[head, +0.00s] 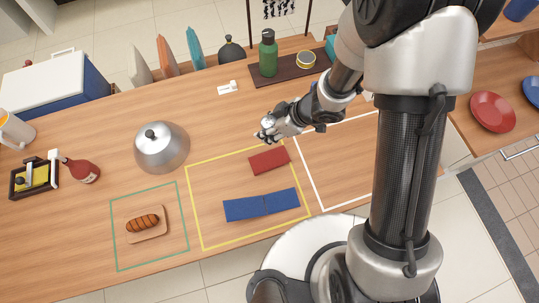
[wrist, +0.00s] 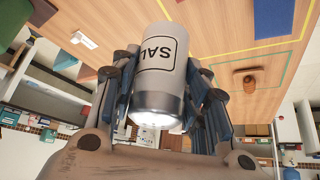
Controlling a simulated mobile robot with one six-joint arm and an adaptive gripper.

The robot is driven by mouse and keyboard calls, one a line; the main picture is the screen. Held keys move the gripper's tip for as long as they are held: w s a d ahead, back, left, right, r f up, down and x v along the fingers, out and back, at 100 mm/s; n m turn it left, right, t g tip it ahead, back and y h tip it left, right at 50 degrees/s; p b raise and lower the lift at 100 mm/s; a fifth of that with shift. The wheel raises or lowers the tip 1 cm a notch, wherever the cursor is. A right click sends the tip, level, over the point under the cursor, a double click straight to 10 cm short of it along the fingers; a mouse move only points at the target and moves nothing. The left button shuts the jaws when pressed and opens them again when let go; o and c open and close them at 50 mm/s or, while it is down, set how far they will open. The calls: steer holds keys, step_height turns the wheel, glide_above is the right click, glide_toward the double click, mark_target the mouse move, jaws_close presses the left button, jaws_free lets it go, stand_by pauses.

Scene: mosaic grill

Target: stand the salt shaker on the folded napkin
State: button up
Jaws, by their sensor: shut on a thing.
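My gripper (head: 267,131) is shut on the salt shaker (wrist: 160,65), a white cylinder with a silver cap and black lettering reading "SAL" in the wrist view. In the head view the fingers largely hide the shaker. A small red cloth rectangle (head: 269,161) lies just below my gripper in the picture, inside the yellow outline. A larger blue cloth (head: 261,204) with a crease lies below the red one; it also shows in the wrist view (wrist: 273,17). I cannot tell for sure which cloth is the folded napkin.
A metal dome (head: 162,148) stands left of the yellow outline (head: 197,218). A board with a sausage-like food (head: 142,223) lies in the green outline. A green bottle (head: 268,55) stands on a dark tray (head: 290,69) at the back. The white outline's area looks clear.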

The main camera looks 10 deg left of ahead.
step_height(320, 180, down, 18)
steer(key=b, duration=0.7)
steer(key=shift+r, duration=0.1)
steer(key=o, duration=1.1)
steer(key=shift+d+r, duration=0.1)
steer(key=shift+r, duration=0.05)
steer(key=p+v, duration=0.4)
steer(key=v, duration=0.7)
steer(key=shift+w+d+r, duration=0.1)
steer(key=shift+d+r, duration=0.2)
